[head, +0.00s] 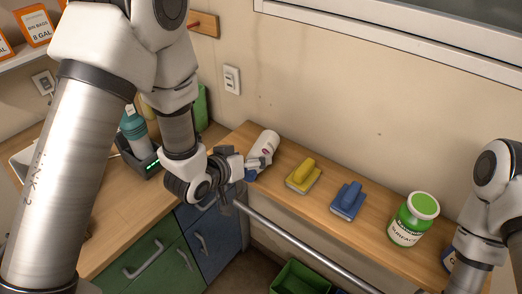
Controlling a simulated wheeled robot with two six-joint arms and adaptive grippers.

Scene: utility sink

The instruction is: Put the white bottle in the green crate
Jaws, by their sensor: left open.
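The white bottle (265,145) is at the left end of the wooden counter, near the inner corner. It looks tilted or lying, and a small dark red label mark shows on its side. My left gripper (243,166) is open right beside the bottle's lower left end. Its fingers partly cover that end, and I cannot tell whether they touch it. The green crate (291,276) is low down at the bottom of the view, below the counter, cut off by the picture edge. My right arm shows at the right edge; its gripper is out of view.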

